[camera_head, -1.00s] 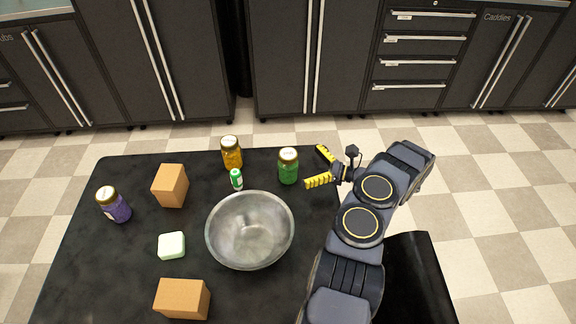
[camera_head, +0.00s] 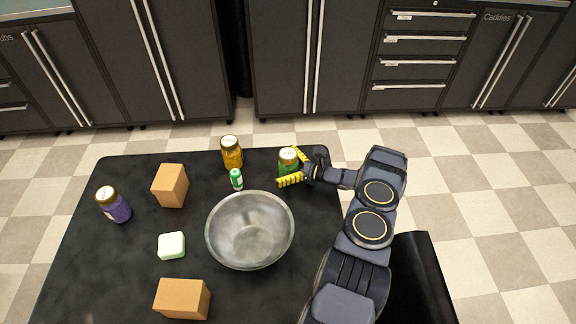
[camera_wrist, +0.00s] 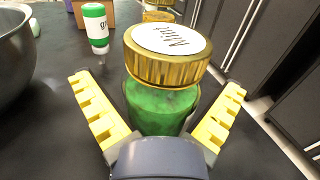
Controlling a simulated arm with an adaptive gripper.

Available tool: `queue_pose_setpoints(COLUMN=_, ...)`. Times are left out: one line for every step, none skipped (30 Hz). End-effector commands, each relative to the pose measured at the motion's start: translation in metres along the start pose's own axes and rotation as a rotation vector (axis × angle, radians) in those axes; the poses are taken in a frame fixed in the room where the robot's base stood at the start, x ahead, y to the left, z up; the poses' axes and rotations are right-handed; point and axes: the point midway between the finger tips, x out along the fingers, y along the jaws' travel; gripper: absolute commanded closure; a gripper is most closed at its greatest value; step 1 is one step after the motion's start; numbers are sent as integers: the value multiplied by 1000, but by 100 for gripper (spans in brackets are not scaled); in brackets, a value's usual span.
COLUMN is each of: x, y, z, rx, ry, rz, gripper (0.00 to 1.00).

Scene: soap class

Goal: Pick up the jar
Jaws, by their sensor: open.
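A green jar (camera_head: 288,162) with a gold lid and a white label on top stands upright near the back right of the dark table. In the wrist view the green jar (camera_wrist: 160,105) is between the two yellow fingers, and its label seems to read "Mint". My gripper (camera_head: 296,167) is open around the jar, with one finger on each side. In the wrist view a gap shows between each finger of my gripper (camera_wrist: 165,105) and the glass. The jar's lower front is hidden by the gripper's palm.
A metal bowl (camera_head: 250,258) stands in front and left of the jar. A small green-and-white bottle (camera_head: 237,179) and an amber jar (camera_head: 232,155) are to its left. A purple jar (camera_head: 115,206), cardboard boxes (camera_head: 171,186) and a pale green block (camera_head: 172,246) are farther left.

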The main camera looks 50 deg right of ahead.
Motion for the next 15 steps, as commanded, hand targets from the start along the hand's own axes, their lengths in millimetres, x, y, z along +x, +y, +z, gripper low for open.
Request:
queue_pose_setpoints(x=2, y=0, z=0, rx=0, ry=0, rz=0, gripper=2)
queue_pose_setpoints(x=3, y=0, z=0, rx=0, ry=0, rz=-1, gripper=2)
queue_pose_setpoints(x=4, y=0, z=0, rx=0, ry=0, rz=-1, gripper=2)
queue_pose_setpoints(x=4, y=0, z=0, rx=0, ry=1, rz=-1, gripper=2)
queue_pose_setpoints(x=4, y=0, z=0, rx=0, ry=1, rz=-1, gripper=2)
queue_pose_setpoints(x=3, y=0, z=0, rx=0, ry=1, rz=-1, gripper=2)
queue_pose_setpoints(x=3, y=0, z=0, rx=0, ry=1, rz=-1, gripper=2)
queue_pose_setpoints(x=3, y=0, z=0, rx=0, ry=1, rz=-1, gripper=2)
queue_pose_setpoints(x=3, y=0, z=0, rx=0, ry=1, rz=-1, gripper=14)
queue_pose_setpoints(x=3, y=0, z=0, rx=0, ry=1, rz=-1, gripper=27)
queue_pose_setpoints(x=3, y=0, z=0, rx=0, ry=1, rz=-1, gripper=40)
queue_pose_setpoints(x=3, y=0, z=0, rx=0, ry=1, rz=-1, gripper=57)
queue_pose_setpoints(x=3, y=0, z=0, rx=0, ry=1, rz=-1, gripper=62)
queue_pose_setpoints(x=3, y=0, z=0, rx=0, ry=1, rz=-1, gripper=65)
queue_pose_setpoints(x=3, y=0, z=0, rx=1, ry=1, rz=-1, gripper=68)
